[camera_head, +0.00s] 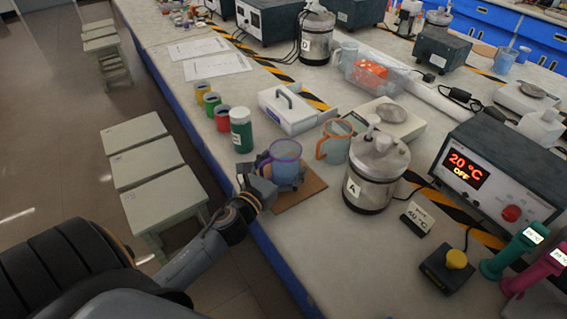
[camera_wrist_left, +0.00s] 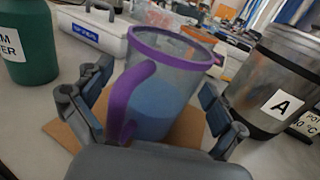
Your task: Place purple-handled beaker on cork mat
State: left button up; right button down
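The purple-handled beaker (camera_head: 285,151) is clear with a purple rim and blue liquid inside. It also shows in the left wrist view (camera_wrist_left: 160,95), its handle towards my gripper. It stands over the cork mat (camera_head: 308,188), whose brown surface shows around its base in the left wrist view (camera_wrist_left: 62,135); the contact under the base is hidden. My left gripper (camera_head: 280,184) is around the beaker, low on its sides. In the left wrist view its fingers (camera_wrist_left: 157,100) are spread, with gaps between them and the beaker. My right gripper is not in view.
An orange-handled beaker (camera_head: 334,145) and steel canister A (camera_head: 375,172) stand close right of the mat. A green bottle (camera_head: 241,130) and coloured cups (camera_head: 212,104) stand behind left. A white box (camera_head: 287,111) is behind. The bench's front edge is close on the left.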

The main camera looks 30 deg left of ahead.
pick_arm(q)
jog(key=shift+r, duration=0.2)
jog(key=s, duration=0.3)
jog(key=s+b, duration=0.1)
jog(key=s, duration=0.3)
jog(key=s+b, duration=0.1)
jog(key=s, duration=0.3)
jog(key=shift+s+d+f, duration=0.1)
jog(key=shift+d+f, duration=0.05)
jog(key=shift+d, duration=0.1)
jog(key=shift+s+b, duration=0.3)
jog(key=shift+s, duration=0.1)
jog(key=shift+n, duration=0.3)
